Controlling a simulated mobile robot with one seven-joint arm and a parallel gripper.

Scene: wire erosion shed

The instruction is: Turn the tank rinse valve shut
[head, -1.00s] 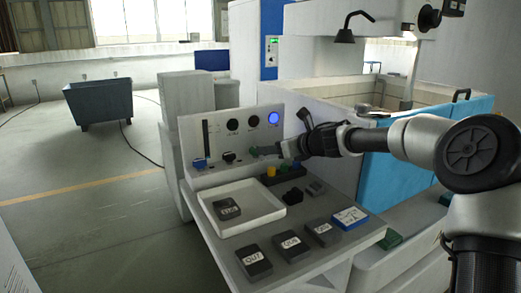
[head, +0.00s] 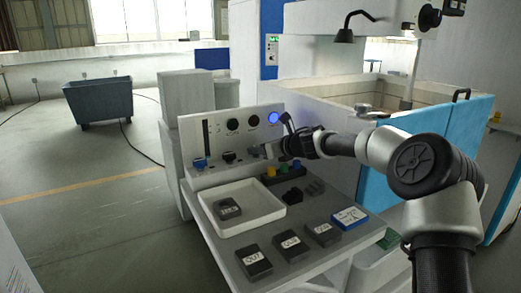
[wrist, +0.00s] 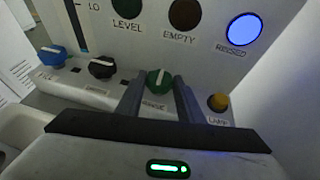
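A control panel (head: 215,140) stands at the back of the bench with a row of knobs. In the wrist view a green knob (wrist: 160,82) with a white pointer line sits between my gripper's two fingers (wrist: 160,96). Its label is partly covered and looks like RINSE. The fingers are apart, one on each side of the knob; I cannot see firm contact. The pointer line is tilted slightly from upright. In the head view my gripper (head: 263,152) reaches the panel from the right and hides the green knob.
The RINSED lamp (wrist: 244,29) glows blue. A white tray (head: 250,221) and several dark labelled blocks lie on the bench below.

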